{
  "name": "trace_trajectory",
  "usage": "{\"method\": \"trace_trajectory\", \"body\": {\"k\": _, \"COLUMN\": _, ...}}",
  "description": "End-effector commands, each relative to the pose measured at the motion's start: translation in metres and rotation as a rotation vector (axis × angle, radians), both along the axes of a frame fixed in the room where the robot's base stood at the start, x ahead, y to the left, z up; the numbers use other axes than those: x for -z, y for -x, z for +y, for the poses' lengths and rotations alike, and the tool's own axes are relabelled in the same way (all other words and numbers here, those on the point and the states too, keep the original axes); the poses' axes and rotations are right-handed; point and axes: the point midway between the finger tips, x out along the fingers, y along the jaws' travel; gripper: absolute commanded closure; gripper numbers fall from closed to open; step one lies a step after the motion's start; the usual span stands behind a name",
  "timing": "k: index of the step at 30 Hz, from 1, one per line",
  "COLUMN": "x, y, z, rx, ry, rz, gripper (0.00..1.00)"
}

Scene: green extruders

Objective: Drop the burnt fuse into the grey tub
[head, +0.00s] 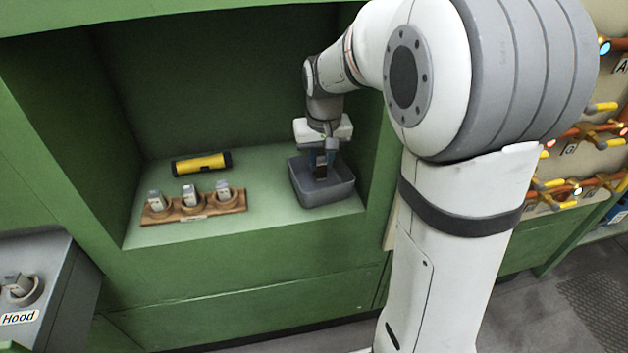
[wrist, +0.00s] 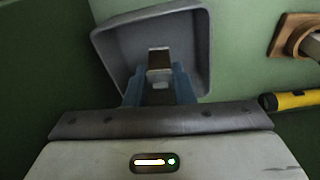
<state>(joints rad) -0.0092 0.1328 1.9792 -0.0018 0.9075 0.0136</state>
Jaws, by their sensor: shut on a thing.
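The grey tub (head: 326,196) stands at the right end of the green recess shelf in the head view. It fills the upper middle of the wrist view (wrist: 205,50). My gripper (head: 322,165) points down over the tub. In the wrist view my gripper (wrist: 160,80) has its blue fingers shut on the burnt fuse (wrist: 159,58), a small block with a dark brown top band and a pale lower part. The fuse (head: 321,172) shows dark between the fingers in the head view. It is over the tub's opening; its exact height above the floor is unclear.
A wooden rack (head: 205,207) with several pale fuses in round holders stands on the shelf at left. A yellow and black flashlight (head: 202,164) lies behind it. The recess's right wall is close beside the tub. The shelf between rack and tub is clear.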

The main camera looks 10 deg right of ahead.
Motion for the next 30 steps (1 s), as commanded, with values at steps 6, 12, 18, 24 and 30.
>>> {"method": "trace_trajectory", "body": {"k": 6, "x": 0.0, "y": 0.0, "z": 0.0, "rx": -0.001, "ry": 0.0, "rz": 0.0, "gripper": 0.65}}
{"method": "trace_trajectory", "body": {"k": 12, "x": 0.0, "y": 0.0, "z": 0.001, "rx": -0.001, "ry": 0.0, "rz": 0.001, "gripper": 0.52}}
{"method": "trace_trajectory", "body": {"k": 18, "x": 0.0, "y": 0.0, "z": 0.001, "rx": -0.001, "ry": 0.0, "rz": 0.001, "gripper": 0.52}}
{"method": "trace_trajectory", "body": {"k": 24, "x": -0.01, "y": 0.0, "z": 0.001, "rx": -0.001, "ry": 0.0, "rz": 0.001, "gripper": 0.52}}
{"method": "trace_trajectory", "body": {"k": 30, "x": -0.032, "y": 0.002, "z": 0.0, "rx": -0.001, "ry": 0.0, "rz": 0.001, "gripper": 0.52}}
